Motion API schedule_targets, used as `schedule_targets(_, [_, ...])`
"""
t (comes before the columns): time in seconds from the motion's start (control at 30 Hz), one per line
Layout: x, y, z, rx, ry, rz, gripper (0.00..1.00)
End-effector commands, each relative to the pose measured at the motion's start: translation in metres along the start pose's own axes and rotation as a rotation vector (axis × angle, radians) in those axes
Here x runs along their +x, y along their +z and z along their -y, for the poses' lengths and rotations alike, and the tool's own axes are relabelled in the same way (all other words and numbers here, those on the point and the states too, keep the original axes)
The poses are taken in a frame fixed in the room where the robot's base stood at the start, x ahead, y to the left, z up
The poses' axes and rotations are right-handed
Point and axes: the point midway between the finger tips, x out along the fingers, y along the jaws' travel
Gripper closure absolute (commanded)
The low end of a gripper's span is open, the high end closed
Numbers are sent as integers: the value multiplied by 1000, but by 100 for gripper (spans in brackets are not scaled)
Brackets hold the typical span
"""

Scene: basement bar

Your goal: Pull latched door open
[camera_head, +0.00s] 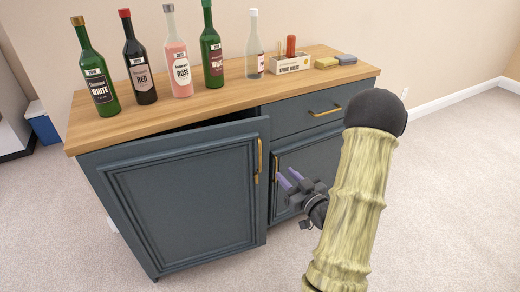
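A dark blue-grey cabinet with a wooden top (225,99) stands against the wall. Its large left door (190,200) is ajar, swung out from the frame with a dark gap along its top edge. A gold vertical handle (259,161) is near that door's right edge. The smaller right door (318,156) looks closed, with its own gold handle (276,168). My gripper (290,178) is in front of the right door, to the right of and below the left door's handle. My arm hides part of the right door.
A drawer (305,113) with a gold handle is above the right door and looks shut. Several bottles (180,66), a small box (290,64) and two sponge-like blocks (327,63) stand on the top. Carpet (450,190) is clear at right. A blue bin (42,122) is at left.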

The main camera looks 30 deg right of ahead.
Motion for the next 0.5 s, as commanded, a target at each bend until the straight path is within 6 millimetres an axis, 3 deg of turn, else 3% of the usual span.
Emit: schedule_targets(0.5, [90, 0, 1, -1, -3, -3, 72])
